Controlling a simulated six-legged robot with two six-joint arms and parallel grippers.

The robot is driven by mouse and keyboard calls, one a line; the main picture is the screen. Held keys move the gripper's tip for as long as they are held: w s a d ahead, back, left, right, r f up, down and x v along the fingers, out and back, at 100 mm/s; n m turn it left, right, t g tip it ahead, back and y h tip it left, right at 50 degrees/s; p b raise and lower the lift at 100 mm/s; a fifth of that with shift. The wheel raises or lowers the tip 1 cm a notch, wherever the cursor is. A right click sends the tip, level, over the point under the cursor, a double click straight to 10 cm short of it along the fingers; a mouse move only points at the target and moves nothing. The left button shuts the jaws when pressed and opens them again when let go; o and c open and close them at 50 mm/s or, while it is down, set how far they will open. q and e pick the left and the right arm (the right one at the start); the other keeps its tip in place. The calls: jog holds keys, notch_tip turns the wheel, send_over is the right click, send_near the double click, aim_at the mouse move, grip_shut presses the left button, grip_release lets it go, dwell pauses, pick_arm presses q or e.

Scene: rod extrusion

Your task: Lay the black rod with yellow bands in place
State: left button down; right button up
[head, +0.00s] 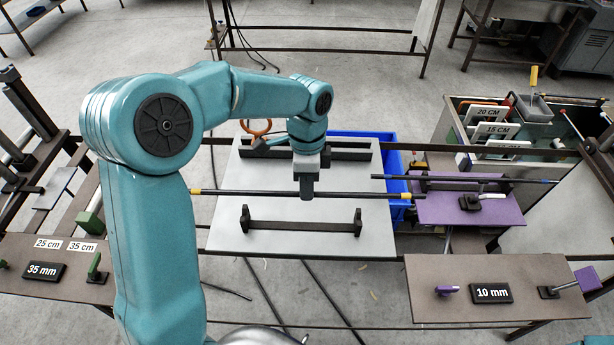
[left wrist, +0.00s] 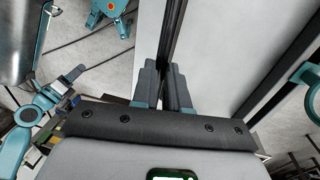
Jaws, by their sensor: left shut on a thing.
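The black rod with yellow bands (head: 250,193) is level, running left to right above the pale grey plate (head: 225,225), with a yellow band near each end. My left gripper (head: 306,192) is shut on it near its middle. In the left wrist view, the dark rod (left wrist: 174,45) runs between the fingers (left wrist: 167,92). In front of the rod on the plate stands a black holder (head: 305,226) with two uprights and nothing lying in it. A similar black holder (head: 345,154) stands at the back of the plate, partly hidden by my arm. My right gripper does not show.
A second black rod (head: 520,180) lies over a purple plate (head: 430,208) on the right; its left end is close to the held rod's right end. A blue bin (head: 385,142) stands behind. Brown plates marked 35 mm (head: 44,271) and 10 mm (head: 491,293) flank the front.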

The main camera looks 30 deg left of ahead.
pick_arm(q)
jog(key=f+b, duration=0.5)
jog(key=f, duration=0.2)
jog(key=shift+w+f, duration=0.1)
jog(key=shift+w, duration=0.1)
jog(key=shift+s+f+b, duration=0.15)
jog(key=shift+f+b, duration=0.55)
jog(key=shift+b, duration=0.05)
